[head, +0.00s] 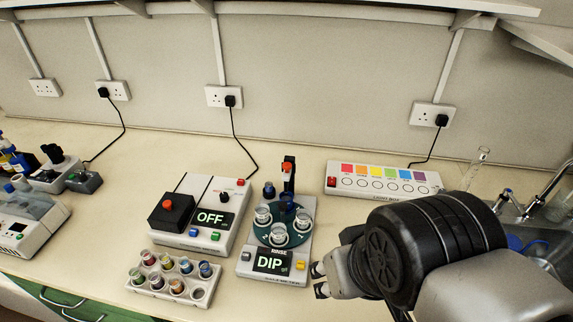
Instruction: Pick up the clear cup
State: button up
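Clear cups sit on the dark round carousel (264,233) of the device reading "DIP": a left clear cup (263,215), a front clear cup (279,234) and a right clear cup (303,221). Which of them the task means I cannot tell. My gripper (317,280) is at the right of the device's front end, pointing left. Its two dark fingertips are apart, with nothing seen between them. It looks open and is nearer the front than the cups. My arm hides the counter to its right.
A rack (150,283) of small coloured cups stands front left; its front right place (198,294) looks empty or holds something clear. A box reading "OFF" (232,231) is left of the carousel. A coloured-square panel (350,184) lies behind; a sink (540,250) is at right.

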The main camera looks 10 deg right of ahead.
aim_at(263, 210)
jog(key=i+j+u, duration=0.1)
jog(key=j+u, duration=0.2)
jog(key=u, duration=0.15)
jog(key=i+j+u, duration=0.2)
jog(key=u, duration=0.25)
